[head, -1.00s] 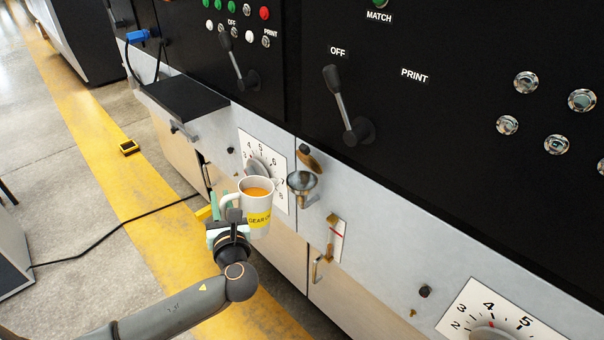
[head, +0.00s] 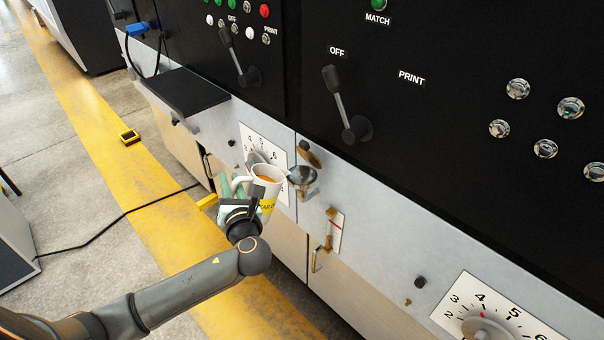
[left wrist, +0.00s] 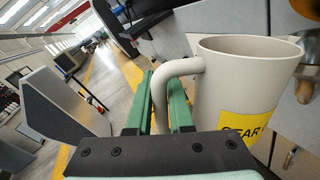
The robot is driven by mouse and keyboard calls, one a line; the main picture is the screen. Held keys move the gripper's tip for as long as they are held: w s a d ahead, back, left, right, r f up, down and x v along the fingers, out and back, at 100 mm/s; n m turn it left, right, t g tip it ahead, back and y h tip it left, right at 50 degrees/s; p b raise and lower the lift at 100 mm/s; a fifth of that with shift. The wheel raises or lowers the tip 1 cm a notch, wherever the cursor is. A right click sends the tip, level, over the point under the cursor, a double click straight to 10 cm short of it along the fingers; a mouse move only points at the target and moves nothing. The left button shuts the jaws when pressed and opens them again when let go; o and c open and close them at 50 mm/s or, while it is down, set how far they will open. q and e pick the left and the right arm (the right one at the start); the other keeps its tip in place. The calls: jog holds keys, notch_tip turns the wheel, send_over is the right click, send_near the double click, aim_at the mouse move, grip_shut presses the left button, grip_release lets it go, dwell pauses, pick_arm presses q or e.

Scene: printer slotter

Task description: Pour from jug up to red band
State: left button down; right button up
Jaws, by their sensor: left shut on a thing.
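The jug (head: 266,191) is a white mug with a yellow label and amber liquid inside. My left gripper (head: 238,203) is shut on its handle; the mug also shows large in the left wrist view (left wrist: 235,90). The mug seems to lean toward the small metal funnel cup (head: 303,177) on the machine front. Its rim is close beside the cup in the picture; I cannot tell whether they touch. No stream of liquid is visible. Below, a brass-fitted gauge (head: 328,232) stands before a white plate with a red band (head: 337,228). Its liquid level is too small to tell. My right gripper is out of view.
A brass oval lid (head: 309,153) sits just above the cup. A numbered dial (head: 258,150) is behind the mug. A black shelf (head: 185,93) juts out at left, and levers (head: 345,108) stick out above. The floor at left is open, with a cable (head: 120,215).

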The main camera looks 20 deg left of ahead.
pick_arm(q)
jog(key=shift+w+d+r+m+p, duration=0.3)
jog(key=shift+w+r+m+p, duration=0.1)
jog(key=shift+r, duration=0.35)
dwell(0.8)
jog(key=shift+w+d+r+m+g+p, duration=0.2)
jog(key=shift+w+d+r+m, duration=0.1)
jog(key=shift+w+r+m, duration=0.15)
jog(key=shift+w+d+r+m+g+p, duration=0.1)
jog(key=shift+w+d+r+m+p, duration=0.2)
jog(key=shift+r, duration=0.25)
dwell(1.4)
jog(key=shift+w+d+r+m, duration=0.25)
jog(key=shift+w+r+m, duration=0.1)
jog(key=shift+r+m, duration=0.25)
jog(key=shift+w+d+r+m, duration=0.2)
jog(key=shift+w+r+m, duration=0.2)
jog(key=shift+r, duration=0.25)
dwell(2.8)
